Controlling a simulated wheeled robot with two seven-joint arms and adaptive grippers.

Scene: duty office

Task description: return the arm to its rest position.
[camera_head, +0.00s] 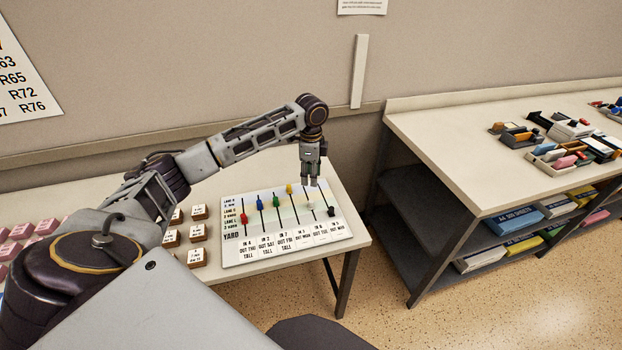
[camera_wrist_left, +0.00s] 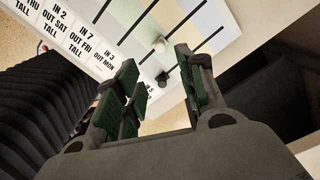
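My left arm reaches across from the left. Its gripper (camera_head: 313,183) points down over the right part of a white yard board (camera_head: 232,248). In the left wrist view the two green-padded fingers (camera_wrist_left: 157,80) stand apart with nothing held between them. A white knob (camera_wrist_left: 160,45) and a black knob (camera_wrist_left: 162,78) show beyond the fingertips, and the black one appears in the gap. I cannot tell how far the tips are above the board. My right gripper is in neither view.
The board has slots with red (camera_head: 244,218), green and yellow (camera_head: 289,188) knobs. Brown blocks (camera_head: 198,231) and pink blocks (camera_head: 22,231) lie left of it. A wall stands close behind. A shelved table (camera_head: 440,130) with stationery stands right, across a floor gap.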

